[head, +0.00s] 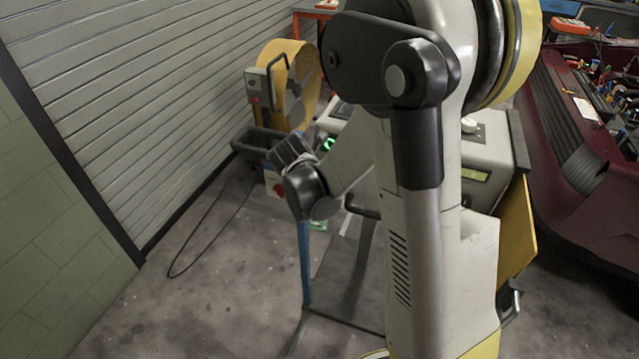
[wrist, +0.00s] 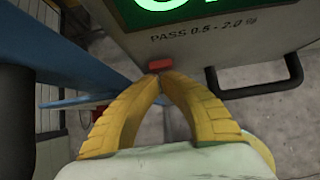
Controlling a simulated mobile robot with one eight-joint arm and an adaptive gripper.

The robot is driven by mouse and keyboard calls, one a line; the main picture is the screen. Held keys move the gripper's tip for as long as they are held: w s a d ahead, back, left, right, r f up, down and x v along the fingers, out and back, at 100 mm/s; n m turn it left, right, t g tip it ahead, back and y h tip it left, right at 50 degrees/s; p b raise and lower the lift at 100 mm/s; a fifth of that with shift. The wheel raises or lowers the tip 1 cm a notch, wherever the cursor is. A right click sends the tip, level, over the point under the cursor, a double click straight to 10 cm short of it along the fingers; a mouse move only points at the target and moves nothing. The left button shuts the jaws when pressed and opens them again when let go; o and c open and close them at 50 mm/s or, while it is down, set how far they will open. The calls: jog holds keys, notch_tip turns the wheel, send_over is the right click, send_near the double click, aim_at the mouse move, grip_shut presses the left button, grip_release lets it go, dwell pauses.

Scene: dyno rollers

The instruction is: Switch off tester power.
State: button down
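The tester is a grey console (head: 490,148), largely hidden behind my arm in the head view. In the wrist view its grey panel (wrist: 232,50) has a lit green display (wrist: 165,4) and the print "PASS 0.5 - 2.0". A small red switch (wrist: 160,64) sits near the panel's lower edge. My gripper (wrist: 160,77) has its two yellow fingers brought together at the tips. The tips are right at the red switch; I cannot tell whether they touch it. The head view shows my wrist by the console's left side, but the fingers are not clear there.
A dark handle bar (wrist: 255,88) juts from the panel at right. A blue post (head: 304,262) stands below my wrist. A yellow wheel-shaped machine (head: 292,75) stands by the shutter wall. A cable loops over the floor. Open floor lies at left.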

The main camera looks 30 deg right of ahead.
jog(key=shift+r, duration=0.15)
jog(key=shift+r+p, duration=0.55)
jog(key=shift+r, duration=0.1)
